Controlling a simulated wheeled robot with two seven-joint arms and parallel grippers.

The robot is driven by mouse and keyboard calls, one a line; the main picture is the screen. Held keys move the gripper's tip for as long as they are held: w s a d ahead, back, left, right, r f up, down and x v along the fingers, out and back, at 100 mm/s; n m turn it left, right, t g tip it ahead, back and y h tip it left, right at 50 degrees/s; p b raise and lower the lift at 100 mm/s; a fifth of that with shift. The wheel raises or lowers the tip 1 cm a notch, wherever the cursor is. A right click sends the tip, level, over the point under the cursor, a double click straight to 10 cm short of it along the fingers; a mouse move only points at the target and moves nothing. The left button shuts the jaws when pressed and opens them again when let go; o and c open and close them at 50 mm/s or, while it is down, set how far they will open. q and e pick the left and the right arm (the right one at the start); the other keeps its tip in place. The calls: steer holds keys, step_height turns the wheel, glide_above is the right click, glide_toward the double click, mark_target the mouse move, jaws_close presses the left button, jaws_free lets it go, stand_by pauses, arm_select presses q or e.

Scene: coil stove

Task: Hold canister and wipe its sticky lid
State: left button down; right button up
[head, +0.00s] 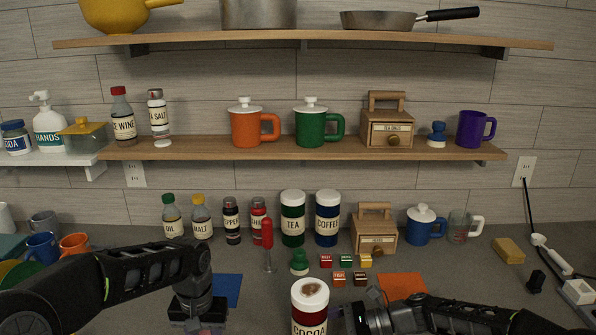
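The cocoa canister (309,318) has a white lid with a brown sticky stain (311,287) on top. It is upright at the bottom middle of the head view, and the frame cuts off its lower part. My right gripper (353,320) is close to the canister's right side; I cannot tell whether it touches. My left gripper (196,325) points down, left of the canister and apart from it. Its fingertips are at or below the frame edge. A blue cloth (228,290) lies flat behind my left gripper. An orange cloth (403,285) lies behind my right arm.
A green-handled item (299,262), a red-handled tool (267,244) and several small coloured boxes (339,279) stand behind the canister. Tea (293,218) and coffee (327,218) canisters stand along the wall. A yellow sponge (508,250) lies far right. Shelves hang above.

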steer(key=c, duration=1.3)
stand_by(0.8)
